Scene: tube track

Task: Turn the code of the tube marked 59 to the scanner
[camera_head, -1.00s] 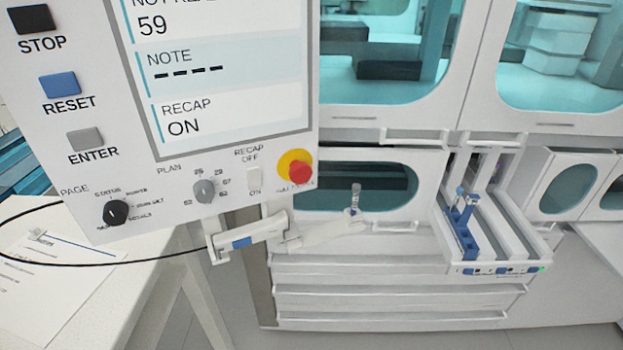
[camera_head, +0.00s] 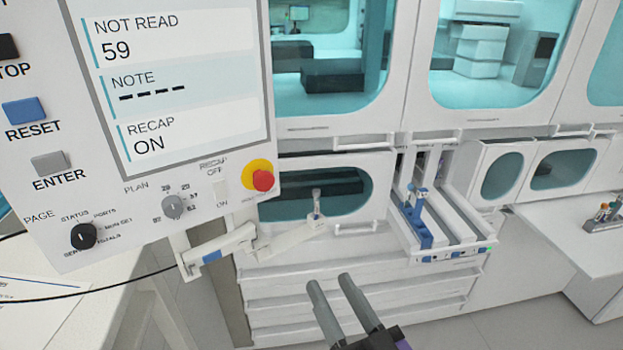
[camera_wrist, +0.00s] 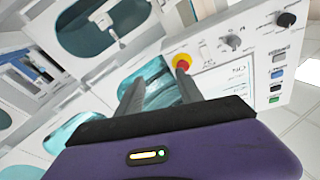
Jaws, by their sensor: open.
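My gripper (camera_head: 336,296) has come into the bottom of the head view, its two grey fingers apart and empty. In the wrist view the fingers (camera_wrist: 158,92) point toward the control panel and the cabinet windows. A blue tube rack (camera_head: 418,232) stands on the white track unit (camera_head: 458,230) at the right, with a tube (camera_head: 418,196) upright at its far end. The number on that tube is too small to read. The panel screen (camera_head: 172,80) reads NOT READ 59, NOTE with dashes, RECAP ON. The gripper is well in front of the rack and touches nothing.
The control panel (camera_head: 100,196) with knobs and a red stop button (camera_head: 263,181) fills the left. Several tubes in a holder (camera_head: 604,216) stand on the right-hand counter (camera_head: 590,252). White drawers (camera_head: 300,305) lie below the track.

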